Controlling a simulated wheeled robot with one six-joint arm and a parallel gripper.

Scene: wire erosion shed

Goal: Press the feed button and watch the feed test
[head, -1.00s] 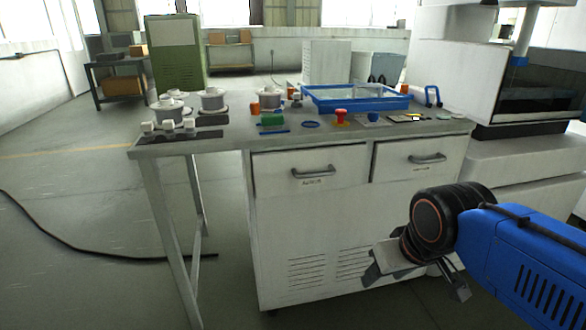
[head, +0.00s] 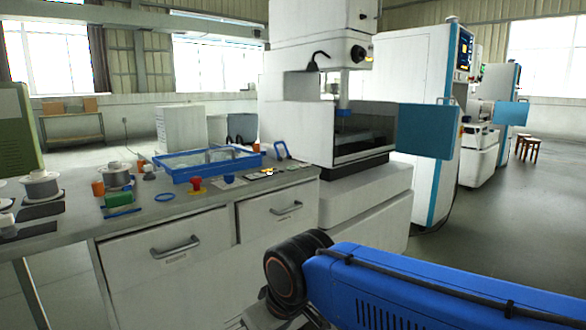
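The wire erosion machine (head: 345,110) stands right of the workbench, with a dark work-tank window and a blue panel (head: 427,131) at its right side. I cannot make out which control is the feed button. A machine farther back has a lit screen with small controls (head: 464,52) on its column. My gripper (head: 272,318) is at the bottom of the head view, in front of the bench drawers and partly cut off by the lower edge. Its fingers are too hidden to show whether they are open or shut.
The workbench (head: 70,240) carries a blue tray (head: 205,171), a red knob-like part (head: 196,184), wire spools (head: 41,185), a green block (head: 118,199) and orange cups. Open floor (head: 510,215) lies at the right. Brown stools (head: 528,146) stand far back.

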